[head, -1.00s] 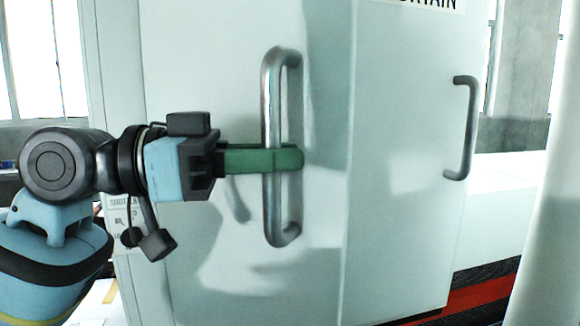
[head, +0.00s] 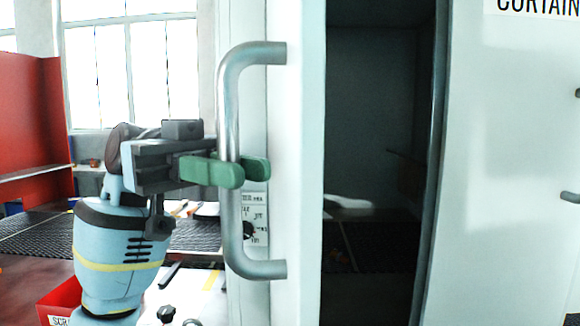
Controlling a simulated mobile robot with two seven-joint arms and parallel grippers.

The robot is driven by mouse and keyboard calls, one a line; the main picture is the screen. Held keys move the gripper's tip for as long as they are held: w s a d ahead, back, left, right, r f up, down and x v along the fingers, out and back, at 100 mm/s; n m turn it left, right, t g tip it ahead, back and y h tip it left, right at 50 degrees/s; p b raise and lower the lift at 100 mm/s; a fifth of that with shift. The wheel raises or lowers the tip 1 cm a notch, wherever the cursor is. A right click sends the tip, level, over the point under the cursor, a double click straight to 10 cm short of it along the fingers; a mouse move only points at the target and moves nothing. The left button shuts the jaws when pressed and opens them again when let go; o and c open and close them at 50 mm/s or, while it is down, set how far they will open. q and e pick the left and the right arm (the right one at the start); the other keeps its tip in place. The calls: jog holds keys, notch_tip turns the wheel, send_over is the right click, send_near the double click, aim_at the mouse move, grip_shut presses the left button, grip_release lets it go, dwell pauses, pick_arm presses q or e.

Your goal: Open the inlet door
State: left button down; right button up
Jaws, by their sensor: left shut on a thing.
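The inlet door (head: 300,120) is a pale panel, swung open and seen nearly edge-on left of centre. Its long grey bar handle (head: 228,110) stands upright on the door's left side. My left gripper (head: 232,170) has green fingers, one on each side of the handle bar, and is shut on it. To the right of the door is a dark opening (head: 370,130) into the cabinet. My right gripper is not in view.
A second pale door panel (head: 500,150) stands right of the opening, its handle (head: 572,197) cut off by the picture edge. A labelled switch panel (head: 255,222) shows behind the handle. A red bin (head: 62,300) and dark mesh surface (head: 35,235) are at left.

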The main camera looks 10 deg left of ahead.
pick_arm(q)
jog(key=shift+s+a, duration=0.15)
jog(key=shift+a, duration=1.1)
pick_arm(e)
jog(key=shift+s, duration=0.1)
pick_arm(q)
jog(key=c, duration=1.4)
grip_release()
jog(key=shift+o, duration=0.2)
